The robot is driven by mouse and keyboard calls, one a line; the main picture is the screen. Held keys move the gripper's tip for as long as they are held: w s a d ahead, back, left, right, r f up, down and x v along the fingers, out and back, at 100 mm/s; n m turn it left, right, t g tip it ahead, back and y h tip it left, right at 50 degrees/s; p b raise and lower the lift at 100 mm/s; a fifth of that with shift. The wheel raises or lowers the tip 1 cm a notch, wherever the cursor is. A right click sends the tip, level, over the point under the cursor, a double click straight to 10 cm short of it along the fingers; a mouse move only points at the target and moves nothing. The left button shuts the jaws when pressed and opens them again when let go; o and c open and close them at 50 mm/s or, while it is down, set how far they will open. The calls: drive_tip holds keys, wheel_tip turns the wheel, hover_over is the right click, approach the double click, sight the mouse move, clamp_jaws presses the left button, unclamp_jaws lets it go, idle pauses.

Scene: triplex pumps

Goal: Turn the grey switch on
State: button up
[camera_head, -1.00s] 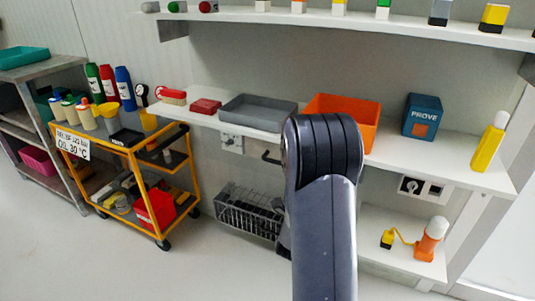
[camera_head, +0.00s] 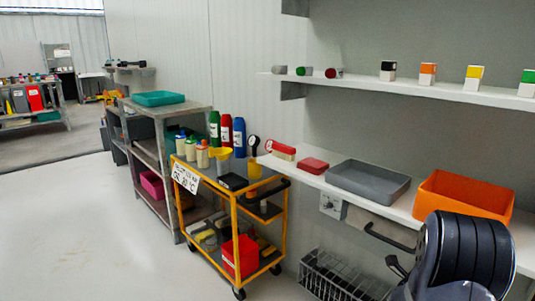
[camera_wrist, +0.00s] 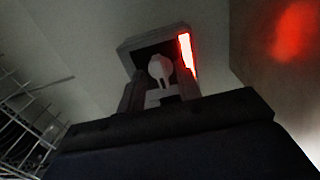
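A grey box with a small round knob, apparently the grey switch (camera_head: 332,205), is on the wall just under the shelf in the head view. In the wrist view, a grey housing with a pale knob (camera_wrist: 160,67) is ahead, with a bright red strip on its right side. My gripper (camera_wrist: 160,88) has its two dark fingers apart, one to each side below the knob. I cannot tell whether they touch it. In the head view my arm is at the lower right and its fingertips are hidden.
A wall shelf holds a grey tray (camera_head: 368,184) and an orange bin (camera_head: 463,197). A wire basket (camera_head: 335,275) hangs below and also shows at left in the wrist view (camera_wrist: 28,125). A yellow trolley (camera_head: 236,222) stands left. The floor (camera_head: 95,235) is clear.

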drive_tip(key=p+v, duration=0.2)
drive_tip(key=v, duration=0.9)
drive_tip(key=w+d+n+p, duration=0.5)
drive_tip(key=n+p, duration=0.7)
drive_tip(key=n, duration=0.6)
drive_tip(key=shift+d, duration=0.65)
idle(0.5)
drive_tip(key=shift+f, duration=0.15)
